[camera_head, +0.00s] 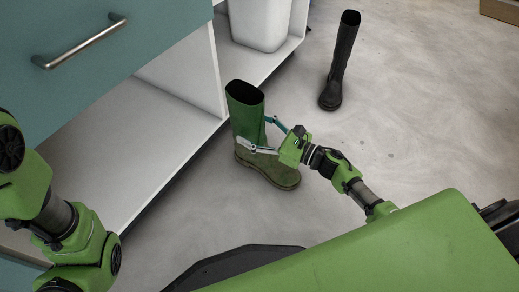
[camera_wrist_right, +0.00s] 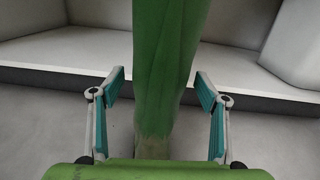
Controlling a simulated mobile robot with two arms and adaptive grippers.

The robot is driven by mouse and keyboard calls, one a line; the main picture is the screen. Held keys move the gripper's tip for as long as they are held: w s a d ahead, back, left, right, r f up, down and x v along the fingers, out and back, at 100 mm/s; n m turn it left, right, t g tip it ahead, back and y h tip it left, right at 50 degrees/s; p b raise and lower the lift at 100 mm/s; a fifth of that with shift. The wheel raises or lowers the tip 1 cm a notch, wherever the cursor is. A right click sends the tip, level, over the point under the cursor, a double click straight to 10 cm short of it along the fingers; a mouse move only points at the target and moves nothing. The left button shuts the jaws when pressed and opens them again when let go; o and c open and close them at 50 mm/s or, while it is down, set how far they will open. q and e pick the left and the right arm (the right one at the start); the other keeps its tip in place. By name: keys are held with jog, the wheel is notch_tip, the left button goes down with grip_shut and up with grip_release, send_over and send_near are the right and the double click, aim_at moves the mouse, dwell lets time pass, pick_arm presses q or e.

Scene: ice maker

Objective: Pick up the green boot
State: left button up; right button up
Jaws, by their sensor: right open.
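The green boot (camera_head: 247,122) stands upright on the floor beside the open shelf in the head view, with its muddy, brownish foot pointing to the lower right. My right gripper (camera_head: 259,135) reaches in from the right, with its open fingers at the lower shaft. In the right wrist view, the boot's green shaft (camera_wrist_right: 164,65) rises between the two teal finger pads of the gripper (camera_wrist_right: 160,92), with a gap on each side. My left arm shows at the left edge of the head view, but its gripper is out of sight.
A black boot (camera_head: 341,62) stands farther back on the right. A white shelf unit (camera_head: 160,130) with a teal drawer (camera_head: 100,60) is close on the left of the green boot. A white bin (camera_head: 262,22) stands on the shelf behind. The floor (camera_head: 420,120) on the right is clear.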

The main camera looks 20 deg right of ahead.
jog(key=shift+x, duration=0.95)
jog(key=shift+c, duration=0.4)
grip_shut()
jog(key=shift+r, duration=0.1)
